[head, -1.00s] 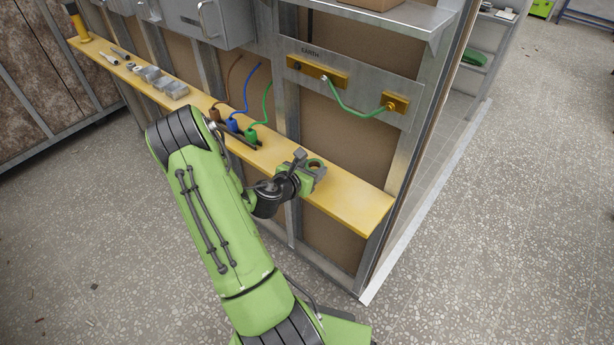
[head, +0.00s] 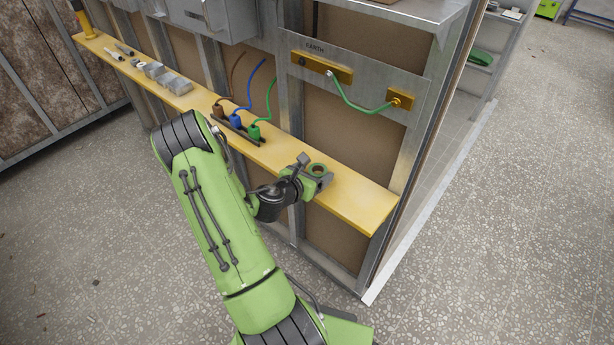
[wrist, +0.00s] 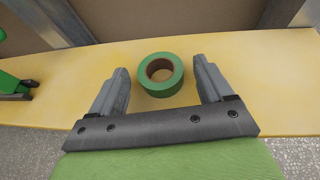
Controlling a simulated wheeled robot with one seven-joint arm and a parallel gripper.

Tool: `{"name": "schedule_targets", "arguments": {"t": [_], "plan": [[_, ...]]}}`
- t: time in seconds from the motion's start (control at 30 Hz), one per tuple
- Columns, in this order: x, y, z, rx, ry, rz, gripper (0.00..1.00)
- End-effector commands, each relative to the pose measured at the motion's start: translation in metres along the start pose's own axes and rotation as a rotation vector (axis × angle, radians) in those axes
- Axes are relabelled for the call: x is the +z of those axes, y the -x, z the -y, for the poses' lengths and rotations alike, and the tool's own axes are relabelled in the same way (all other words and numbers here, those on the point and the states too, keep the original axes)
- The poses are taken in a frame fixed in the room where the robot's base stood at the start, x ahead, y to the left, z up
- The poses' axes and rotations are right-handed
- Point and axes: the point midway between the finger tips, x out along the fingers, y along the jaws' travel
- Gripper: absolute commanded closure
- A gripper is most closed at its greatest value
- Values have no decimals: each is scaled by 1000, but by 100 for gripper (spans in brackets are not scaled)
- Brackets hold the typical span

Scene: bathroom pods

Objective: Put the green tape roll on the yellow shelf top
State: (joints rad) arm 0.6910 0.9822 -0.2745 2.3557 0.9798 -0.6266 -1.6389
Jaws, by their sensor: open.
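The green tape roll (wrist: 160,75) lies flat on the yellow shelf top (wrist: 260,75) in the wrist view, its brown core facing up. My gripper (wrist: 162,88) is open, with one finger to the left and one to the right of the roll and a visible gap on each side. In the head view the roll (head: 317,169) shows at the tip of my gripper (head: 313,176), over the yellow shelf (head: 355,200), partly hidden by the gripper.
Brown, blue and green cable plugs (head: 236,121) stand on the shelf left of my gripper. Grey boxes (head: 165,78) lie farther left. An earth panel (head: 350,80) with a green cable is above. The shelf's right end is clear.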

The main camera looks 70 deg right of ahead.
Motion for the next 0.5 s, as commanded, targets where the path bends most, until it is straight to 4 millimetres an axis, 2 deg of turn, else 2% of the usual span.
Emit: {"name": "schedule_targets", "arguments": {"t": [0.23, 0.5], "plan": [[0, 62, -2, 7, 11, -4, 20], [4, 85, -1, 1, 15, -7, 20]]}}
